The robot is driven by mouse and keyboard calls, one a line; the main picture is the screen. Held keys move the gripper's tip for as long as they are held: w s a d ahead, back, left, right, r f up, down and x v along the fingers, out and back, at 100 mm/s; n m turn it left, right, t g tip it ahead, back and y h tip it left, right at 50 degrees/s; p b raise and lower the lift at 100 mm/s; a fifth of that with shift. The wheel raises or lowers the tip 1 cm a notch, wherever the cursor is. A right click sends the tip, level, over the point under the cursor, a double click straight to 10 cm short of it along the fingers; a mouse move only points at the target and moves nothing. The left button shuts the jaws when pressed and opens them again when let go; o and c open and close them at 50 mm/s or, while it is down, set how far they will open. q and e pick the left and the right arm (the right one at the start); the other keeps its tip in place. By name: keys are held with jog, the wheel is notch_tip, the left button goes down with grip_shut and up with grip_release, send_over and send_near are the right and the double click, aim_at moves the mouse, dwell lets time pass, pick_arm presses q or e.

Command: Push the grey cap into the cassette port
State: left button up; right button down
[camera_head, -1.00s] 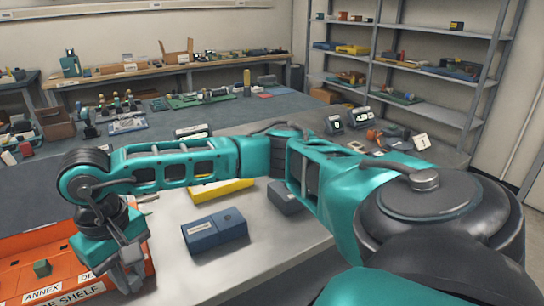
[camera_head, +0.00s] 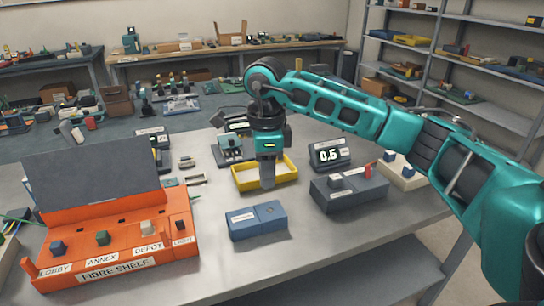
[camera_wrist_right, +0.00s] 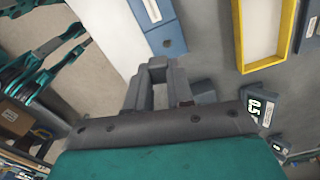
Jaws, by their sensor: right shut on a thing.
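The blue cassette (camera_head: 241,225) lies on the grey table in the head view, with a small dark port (camera_head: 268,208) in its top near the right end. The cassette also shows in the right wrist view (camera_wrist_right: 150,18), with the port (camera_wrist_right: 167,43) just beyond my fingertips. My right gripper (camera_head: 267,184) points down behind the cassette, in front of the yellow tray, and is apart from the cassette. In the right wrist view its fingers (camera_wrist_right: 158,66) are closed at the tips on the grey cap, which blends with the grey fingers and is mostly hidden. My left gripper is out of view.
The yellow tray (camera_head: 250,187) stands behind the gripper. A dark box (camera_head: 350,195) and a "0.5" display (camera_head: 329,155) stand to its right. The orange fibre shelf (camera_head: 120,262), with coloured blocks, stands at the left. The table in front of the cassette is clear.

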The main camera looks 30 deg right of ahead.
jog(key=m, duration=0.1)
jog(key=d+r+m, duration=0.1)
jog(key=m, duration=0.1)
jog(key=shift+w+d, duration=0.2)
jog(key=shift+d, duration=0.1)
notch_tip(320, 180, down, 6)
jog(key=b, duration=0.3)
jog(key=shift+r+b, duration=0.1)
jog(key=shift+b, duration=0.2)
dwell(1.2)
dwell(0.5)
jog(key=shift+f, duration=0.25)
jog(key=shift+f+b, duration=1.1)
jog(key=shift+f, duration=0.55)
